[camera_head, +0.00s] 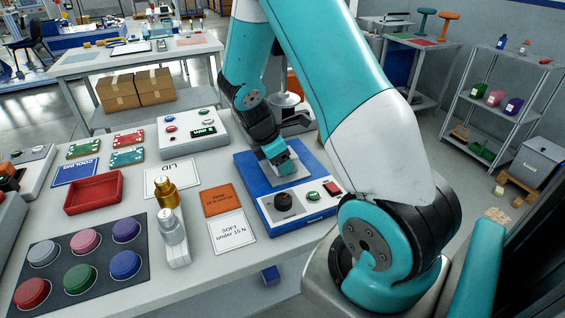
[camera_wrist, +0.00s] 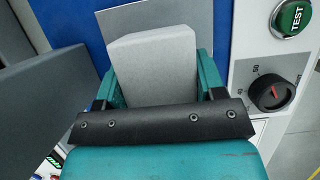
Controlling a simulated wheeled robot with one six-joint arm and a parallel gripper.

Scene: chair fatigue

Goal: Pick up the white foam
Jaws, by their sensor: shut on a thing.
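The white foam (camera_wrist: 152,66) shows in the wrist view as a pale grey-white block between the two teal fingers of my gripper (camera_wrist: 158,75). The fingers press on its left and right sides. In the head view my gripper (camera_head: 282,160) points down over the blue test machine (camera_head: 245,172), at its grey plate (camera_head: 306,166). The foam is mostly hidden there by the fingers. The plate also shows behind the foam in the wrist view (camera_wrist: 120,22). I cannot tell whether the foam still touches the plate.
The machine's front panel has a black knob (camera_head: 284,203) and a green TEST button (camera_head: 314,196). Left of it lie an orange card (camera_head: 222,200), a white "SOFT under 15 N" card (camera_head: 231,232), a gold-topped bottle (camera_head: 167,193) and a red tray (camera_head: 93,193). A grey control box (camera_head: 192,133) stands behind.

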